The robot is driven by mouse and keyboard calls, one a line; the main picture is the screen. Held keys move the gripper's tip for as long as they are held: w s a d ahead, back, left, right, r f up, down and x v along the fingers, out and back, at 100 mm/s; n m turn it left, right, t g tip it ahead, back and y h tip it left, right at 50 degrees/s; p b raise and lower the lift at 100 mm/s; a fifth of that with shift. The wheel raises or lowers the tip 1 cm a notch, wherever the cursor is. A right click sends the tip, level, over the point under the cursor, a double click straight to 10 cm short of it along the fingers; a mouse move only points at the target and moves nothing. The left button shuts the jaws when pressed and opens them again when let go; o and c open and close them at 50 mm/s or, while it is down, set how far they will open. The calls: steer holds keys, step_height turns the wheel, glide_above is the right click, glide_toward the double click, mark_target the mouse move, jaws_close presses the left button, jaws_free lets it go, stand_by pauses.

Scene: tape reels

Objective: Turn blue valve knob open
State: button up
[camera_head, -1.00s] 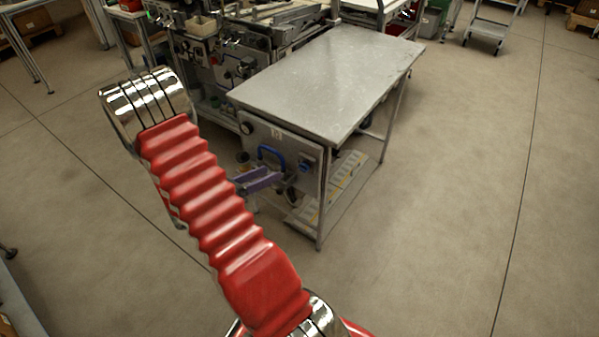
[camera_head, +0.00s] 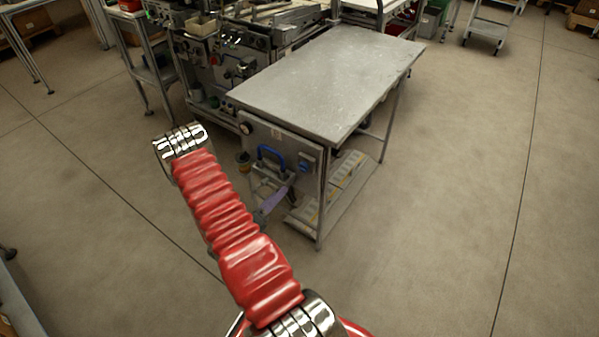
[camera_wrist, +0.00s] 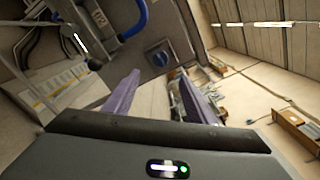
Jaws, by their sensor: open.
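The blue valve knob (camera_head: 308,160) sits on the upright panel under the metal table, right of a blue curved handle (camera_head: 270,153). In the wrist view the knob (camera_wrist: 160,58) is round and blue, just beyond the tips of my fingers. The handle (camera_wrist: 136,22) shows above it, to the left. My gripper (camera_wrist: 158,78) has its two purple fingers spread apart, with nothing between them and no contact with the knob. In the head view my gripper (camera_head: 274,199) is low in front of the panel, partly hidden by my arm.
The metal table (camera_head: 330,78) stands above the panel, with a low shelf (camera_head: 335,195) beneath it. A cluttered machine bench (camera_head: 235,60) adjoins it on the left. The floor to the right is clear. A trolley (camera_head: 490,35) stands at the back.

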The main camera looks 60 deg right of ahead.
mark_target(301, 170)
steer(key=d, duration=0.4)
steer(key=s+d, duration=0.1)
steer(key=d, duration=0.4)
steer(key=s+d, duration=0.1)
steer(key=d, duration=0.3)
steer(key=shift+d, duration=0.3)
